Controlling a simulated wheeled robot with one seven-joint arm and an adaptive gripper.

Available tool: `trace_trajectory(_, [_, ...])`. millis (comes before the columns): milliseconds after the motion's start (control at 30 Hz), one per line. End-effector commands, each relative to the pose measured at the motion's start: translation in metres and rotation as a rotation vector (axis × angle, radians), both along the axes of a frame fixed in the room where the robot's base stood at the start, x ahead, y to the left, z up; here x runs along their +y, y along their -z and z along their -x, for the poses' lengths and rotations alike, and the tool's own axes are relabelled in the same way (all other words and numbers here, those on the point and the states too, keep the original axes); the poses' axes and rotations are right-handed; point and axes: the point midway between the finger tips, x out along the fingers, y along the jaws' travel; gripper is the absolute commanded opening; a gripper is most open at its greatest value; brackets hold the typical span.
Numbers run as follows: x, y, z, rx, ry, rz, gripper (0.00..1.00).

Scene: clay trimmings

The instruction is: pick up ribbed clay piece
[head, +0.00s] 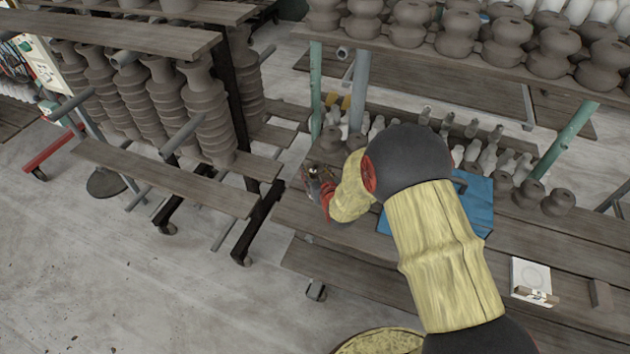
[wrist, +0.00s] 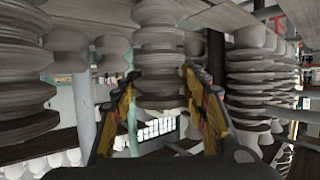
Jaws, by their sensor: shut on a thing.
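My gripper (head: 314,182) is at the left end of the wooden bench in the head view, beyond my forearm. In the wrist view its two yellow-and-black fingers (wrist: 160,76) stand on either side of a grey ribbed clay piece (wrist: 159,52), shut on it. The piece has stacked rounded ridges and rises upward in the picture between the fingertips. In the head view the held piece is too small and hidden to make out clearly.
Several similar ribbed clay pieces (head: 207,110) stand on the left rack. A shelf with rounded clay pots (head: 458,38) is at upper right. A blue sheet (head: 478,200) and a white box (head: 531,280) lie on the bench. Green posts (head: 570,140) stand nearby. The floor at lower left is clear.

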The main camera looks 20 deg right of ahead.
Motion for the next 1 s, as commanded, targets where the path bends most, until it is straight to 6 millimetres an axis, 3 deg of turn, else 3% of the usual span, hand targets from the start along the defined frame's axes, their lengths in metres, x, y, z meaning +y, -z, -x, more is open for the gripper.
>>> trace_trajectory(500, [0.0,0.0,0.0,0.0,0.0,0.0,0.0])
trace_trajectory(1000, [0.0,-0.014,-0.001,-0.006,0.0,0.0,0.0])
